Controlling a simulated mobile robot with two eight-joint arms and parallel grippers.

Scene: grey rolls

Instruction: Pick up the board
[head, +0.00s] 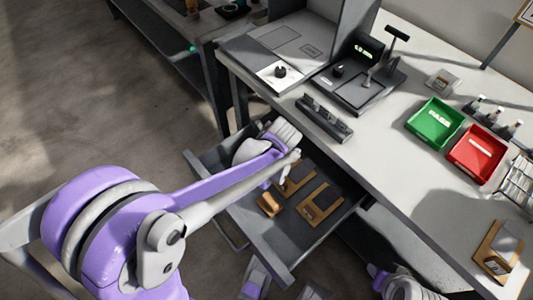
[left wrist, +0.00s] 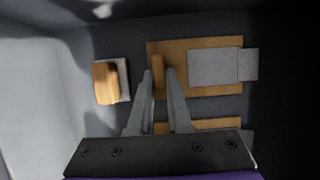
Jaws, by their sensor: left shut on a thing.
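A wooden board with a grey plate on it (head: 298,176) lies in the open drawer; it also shows in the left wrist view (left wrist: 215,65). My left gripper (left wrist: 158,73) is shut on the upright wooden piece at the board's left end. In the head view my left arm reaches over the drawer and partly hides the gripper and that board. A second, similar board (head: 322,202) lies beside it, and its edge shows between and below my fingers in the left wrist view (left wrist: 210,124). My right gripper does not show.
A small wooden block (head: 269,204) lies left of the boards in the drawer (head: 272,245), whose walls surround them. The workbench (head: 385,150) above holds a green tray (head: 435,123), a red tray (head: 476,154) and another wooden-framed board (head: 499,250).

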